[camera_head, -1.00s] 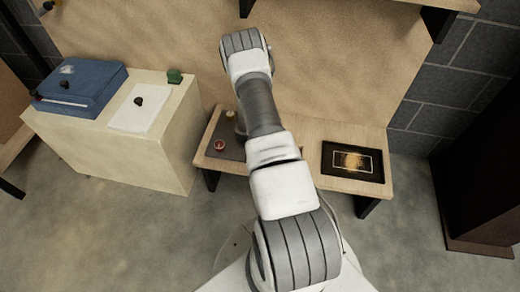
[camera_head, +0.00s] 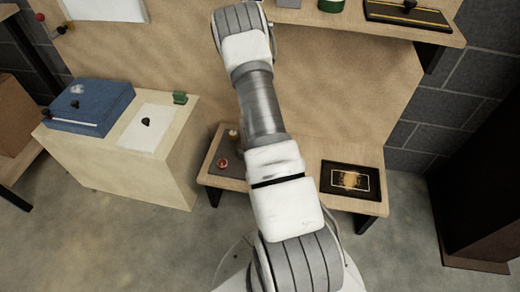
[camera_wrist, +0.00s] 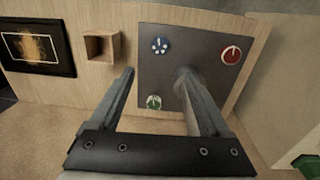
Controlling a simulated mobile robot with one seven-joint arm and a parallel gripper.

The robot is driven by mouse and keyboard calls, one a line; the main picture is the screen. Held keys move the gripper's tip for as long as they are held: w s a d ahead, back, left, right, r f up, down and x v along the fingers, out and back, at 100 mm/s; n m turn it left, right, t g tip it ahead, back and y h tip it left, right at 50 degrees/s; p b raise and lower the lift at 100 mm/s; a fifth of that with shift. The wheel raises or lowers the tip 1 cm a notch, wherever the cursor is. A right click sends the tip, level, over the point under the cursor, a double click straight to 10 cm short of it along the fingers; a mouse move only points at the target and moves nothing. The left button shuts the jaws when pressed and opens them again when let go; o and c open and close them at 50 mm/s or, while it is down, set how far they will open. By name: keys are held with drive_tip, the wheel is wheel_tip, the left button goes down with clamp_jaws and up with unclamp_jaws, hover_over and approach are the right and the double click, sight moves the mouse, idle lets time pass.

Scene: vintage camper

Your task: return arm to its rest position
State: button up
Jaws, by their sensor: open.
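My gripper (camera_wrist: 157,78) is open in the wrist view, its two fingers spread and nothing held between them. The fingers point over a dark grey panel (camera_wrist: 205,60) that carries a red round knob (camera_wrist: 231,54), a blue-and-white round piece (camera_wrist: 160,46) and a green round piece (camera_wrist: 153,102). The right finger covers part of the panel, and I cannot tell whether it touches it. In the head view my arm reaches up across the middle, and my gripper is hidden there. The same grey panel (camera_head: 226,160) shows left of my arm.
A low wooden bench (camera_head: 345,205) bears the panel and a black framed picture (camera_head: 350,179). A pale cabinet (camera_head: 150,170) with a blue case (camera_head: 90,106) stands left. A shelf (camera_head: 380,28) overhangs at upper right. A small open wooden box (camera_wrist: 101,47) sits beside the panel.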

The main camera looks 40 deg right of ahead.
drive_tip(key=shift+r, duration=0.65)
drive_tip(key=a+r+n+t, duration=0.1)
drive_tip(key=a+r, duration=0.4)
drive_tip(key=r, duration=0.5)
drive_tip(key=a+r+n+t, duration=0.15)
drive_tip(key=a+r, duration=0.25)
drive_tip(key=r, duration=0.5)
drive_tip(key=a+r+n, duration=0.2)
drive_tip(key=a+r, duration=0.3)
drive_tip(key=r, duration=0.5)
drive_tip(key=s+a+r+n+t, duration=0.25)
drive_tip(key=s+a+r, duration=0.35)
drive_tip(key=s, duration=0.4)
drive_tip(key=s+a+r+n+t, duration=0.1)
drive_tip(key=s+a+r+n, duration=0.2)
drive_tip(key=s+a+r, duration=0.6)
wheel_tip(320, 180, up, 20)
drive_tip(key=s+d+p, duration=0.1)
drive_tip(key=d+p, duration=0.1)
drive_tip(key=p, duration=2)
drive_tip(key=shift+d+r+p, duration=0.2)
drive_tip(key=shift+d+p, duration=0.1)
drive_tip(key=shift+p, duration=0.05)
drive_tip(key=shift+s+d, duration=0.1)
